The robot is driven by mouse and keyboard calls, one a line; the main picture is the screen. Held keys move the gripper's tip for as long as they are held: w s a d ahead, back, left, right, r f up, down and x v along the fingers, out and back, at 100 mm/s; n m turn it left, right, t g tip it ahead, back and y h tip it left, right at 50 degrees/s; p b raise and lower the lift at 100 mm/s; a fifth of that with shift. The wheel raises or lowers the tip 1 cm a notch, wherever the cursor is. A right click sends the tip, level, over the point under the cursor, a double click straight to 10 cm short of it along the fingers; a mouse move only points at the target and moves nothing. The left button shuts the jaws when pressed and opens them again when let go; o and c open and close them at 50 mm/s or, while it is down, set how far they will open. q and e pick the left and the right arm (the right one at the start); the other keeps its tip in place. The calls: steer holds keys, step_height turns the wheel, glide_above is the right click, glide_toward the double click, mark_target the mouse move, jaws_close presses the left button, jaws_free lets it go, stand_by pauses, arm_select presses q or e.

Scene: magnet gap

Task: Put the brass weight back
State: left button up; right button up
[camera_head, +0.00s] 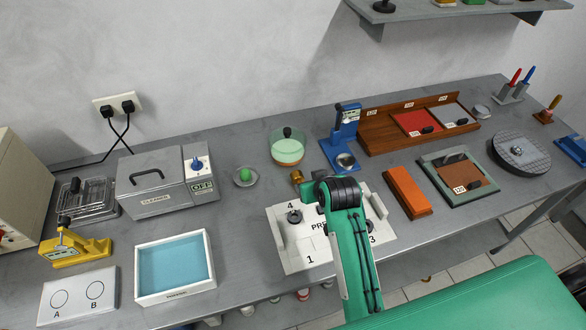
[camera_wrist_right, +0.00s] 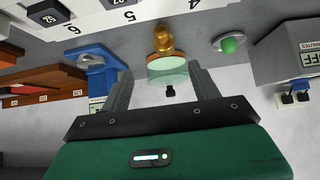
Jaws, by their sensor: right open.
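The small brass weight (camera_head: 297,176) is at the back edge of the white numbered plate (camera_head: 296,257), on the dish side. In the right wrist view the brass weight (camera_wrist_right: 163,42) shows past my fingertips, roughly centred between them and not touched. My right gripper (camera_wrist_right: 162,78) is open with nothing between its fingers. In the head view my green right arm covers the middle of the plate and hides its fingers and part of the lettering. My left gripper is not in view.
A green-filled glass dish (camera_head: 287,148) stands behind the weight, with a green ball on a small dish (camera_head: 245,176) to its left. A blue press (camera_head: 342,140) stands close on the right. An orange block (camera_head: 407,191) lies right of the plate.

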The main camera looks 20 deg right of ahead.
mark_target(299, 180)
steer(key=p+x, duration=0.1)
steer(key=x, duration=0.6)
steer(key=shift+w+f, duration=0.3)
steer(key=shift+f+p, duration=0.1)
steer(key=shift+p, duration=0.25)
steer(key=shift+w+a+f, duration=0.15)
steer(key=shift+w, duration=0.2)
steer(key=p+x, duration=0.1)
steer(key=x, duration=0.2)
steer(key=shift+a, duration=0.2)
steer(key=shift+w+f+p, duration=0.35)
steer(key=shift+w+f, duration=0.05)
steer(key=shift+f, duration=0.1)
